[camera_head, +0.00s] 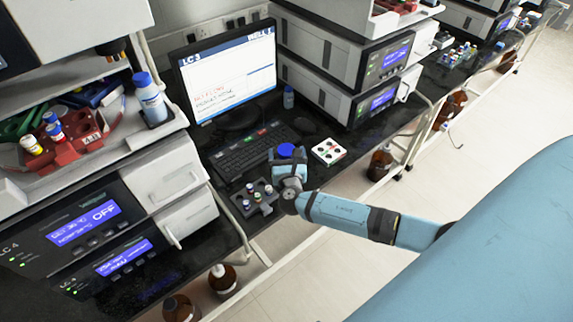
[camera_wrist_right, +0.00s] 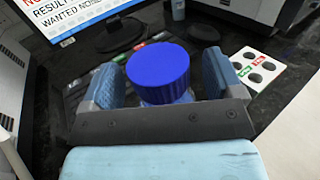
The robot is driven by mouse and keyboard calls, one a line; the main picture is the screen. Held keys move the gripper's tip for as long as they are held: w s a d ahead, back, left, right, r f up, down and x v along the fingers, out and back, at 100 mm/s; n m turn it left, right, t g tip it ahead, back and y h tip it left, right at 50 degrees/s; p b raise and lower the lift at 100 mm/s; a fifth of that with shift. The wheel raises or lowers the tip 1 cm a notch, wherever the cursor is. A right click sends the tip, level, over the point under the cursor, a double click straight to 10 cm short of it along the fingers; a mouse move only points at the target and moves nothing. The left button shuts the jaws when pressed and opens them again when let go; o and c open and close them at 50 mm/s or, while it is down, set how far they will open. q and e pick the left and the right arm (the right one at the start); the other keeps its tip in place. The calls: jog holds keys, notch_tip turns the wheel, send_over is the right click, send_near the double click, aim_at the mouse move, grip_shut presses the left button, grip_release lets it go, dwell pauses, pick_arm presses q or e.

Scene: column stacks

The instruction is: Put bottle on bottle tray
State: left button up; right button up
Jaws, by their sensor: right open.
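A bottle with a blue cap (camera_head: 286,150) stands on the black bench in front of the keyboard. Its cap fills the middle of the right wrist view (camera_wrist_right: 158,68), and its lower body is mostly hidden by my gripper. My right gripper (camera_head: 288,163) is open, with one finger on each side of the bottle; it also shows in the wrist view (camera_wrist_right: 160,80). I cannot tell whether the fingers touch it. A light grey tray (camera_head: 165,143) on the left instrument stack holds another blue-capped bottle (camera_head: 152,100) and a red rack. My left gripper is not in view.
A white holder with dark holes (camera_head: 328,151) lies right of the bottle. A dark vial rack (camera_head: 257,197) is left of my gripper. The keyboard (camera_head: 250,152) and monitor (camera_head: 228,75) stand behind. Instrument stacks flank the bench on both sides.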

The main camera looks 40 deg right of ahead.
jog(key=shift+w+d, duration=0.25)
jog(key=shift+w, duration=0.25)
grip_shut()
jog(key=shift+r, duration=0.1)
